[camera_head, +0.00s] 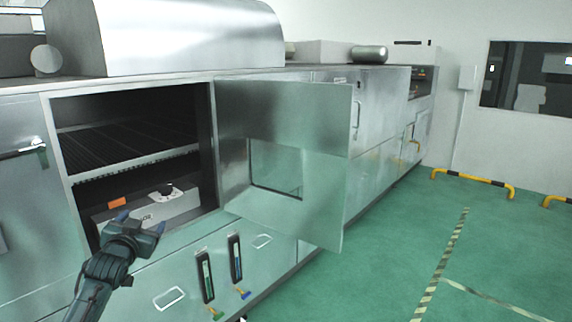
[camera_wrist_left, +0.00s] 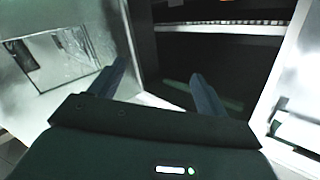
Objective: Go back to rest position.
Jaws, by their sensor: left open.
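My left gripper (camera_head: 141,222) is in front of the open compartment of a metal cabinet, near its lower front edge. In the left wrist view its two fingers (camera_wrist_left: 155,85) are spread apart with nothing between them. The cabinet door (camera_head: 325,165), with a window in it, stands swung open to the right of the compartment. It also shows on the left of the left wrist view (camera_wrist_left: 85,45). My right gripper is in neither view.
Inside the compartment are a rack shelf (camera_head: 130,160) and a light box-like unit (camera_head: 150,212) with an orange label. Another cabinet front with a handle (camera_head: 22,148) is at the left. Open green floor (camera_head: 390,250) lies to the right, with yellow-black barriers (camera_head: 473,181) by the wall.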

